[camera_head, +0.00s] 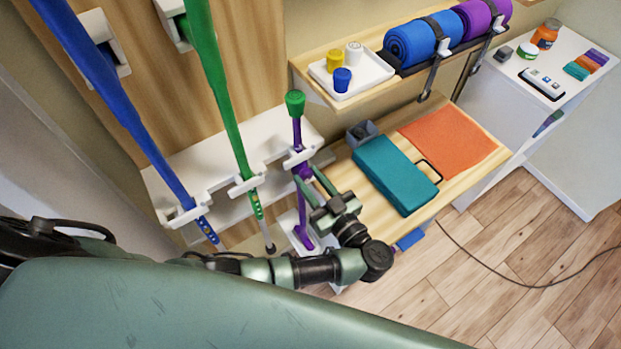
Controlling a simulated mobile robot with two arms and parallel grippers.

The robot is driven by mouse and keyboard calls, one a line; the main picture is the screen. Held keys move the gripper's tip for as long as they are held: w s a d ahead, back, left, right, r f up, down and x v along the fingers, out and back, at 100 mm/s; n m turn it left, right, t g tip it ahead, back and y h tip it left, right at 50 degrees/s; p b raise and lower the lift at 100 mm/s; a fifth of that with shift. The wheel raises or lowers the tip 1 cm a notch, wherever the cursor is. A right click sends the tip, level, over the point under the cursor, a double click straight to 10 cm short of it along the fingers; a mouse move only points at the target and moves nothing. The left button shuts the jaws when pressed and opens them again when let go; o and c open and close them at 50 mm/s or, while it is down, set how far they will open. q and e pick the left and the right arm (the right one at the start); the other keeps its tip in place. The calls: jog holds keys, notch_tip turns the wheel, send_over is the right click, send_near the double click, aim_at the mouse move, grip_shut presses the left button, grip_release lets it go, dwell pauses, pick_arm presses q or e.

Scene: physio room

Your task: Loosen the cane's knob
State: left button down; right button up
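The cane (297,131) is purple with a green top (295,98). It stands nearly upright in a white holder, and its lower end shows below my gripper. A small purple knob (303,171) is on its shaft just under the holder's clip. My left gripper (306,175) reaches up and left from the arm, with its two green fingers apart and their tips at the knob, one on either side. Whether the fingers press on the knob cannot be told. My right gripper is not in view.
A blue pole (130,112) and a green pole (218,95) stand in white clips (183,213) left of the cane. A wooden bench (378,211) with a teal block (394,173) and orange mat (447,140) is to the right. A shelf above holds a tray (366,80) and rolled mats (415,41).

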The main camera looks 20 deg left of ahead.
pick_arm(q)
jog(key=shift+d+n, duration=0.15)
jog(key=shift+n, duration=0.55)
jog(key=c, duration=1)
grip_release()
jog(key=shift+a, duration=0.2)
